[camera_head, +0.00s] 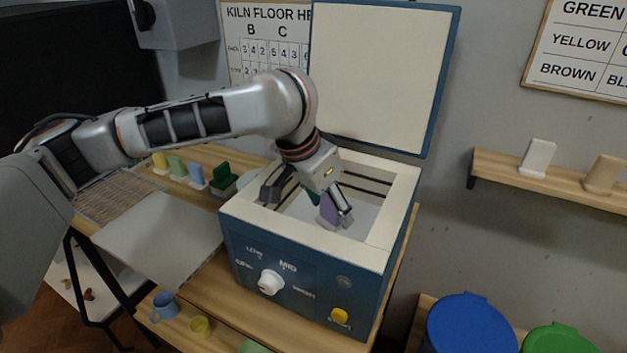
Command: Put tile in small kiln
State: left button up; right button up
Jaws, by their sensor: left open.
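The small kiln (300,275) is blue with a cream rim, and its lid (378,75) stands open at the back. My left gripper (310,203) reaches into the kiln's open top from above, its fingers spread apart. A purple tile (328,211) stands upright inside the kiln beside the right finger. I cannot tell whether they touch. The gripper hides part of the chamber. My right gripper is out of view.
Several coloured tiles and a green block (223,180) stand on the table left of the kiln. A grey plate (160,238) lies in front of them. A wall shelf (560,183) with two pieces is at right. A blue cup (164,306) stands lower left; blue and green lids are lower right.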

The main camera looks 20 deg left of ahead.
pick_arm(q)
jog(key=shift+f+b, duration=0.45)
jog(key=shift+b, duration=0.05)
jog(key=shift+r, duration=0.3)
jog(key=p+v, duration=0.2)
jog(key=v, duration=0.5)
jog(key=shift+r, duration=0.1)
jog(key=p, duration=0.1)
send_near(328, 202)
jog(key=shift+s+a+r, duration=0.1)
jog(key=shift+s+r, duration=0.1)
jog(key=shift+r, duration=0.2)
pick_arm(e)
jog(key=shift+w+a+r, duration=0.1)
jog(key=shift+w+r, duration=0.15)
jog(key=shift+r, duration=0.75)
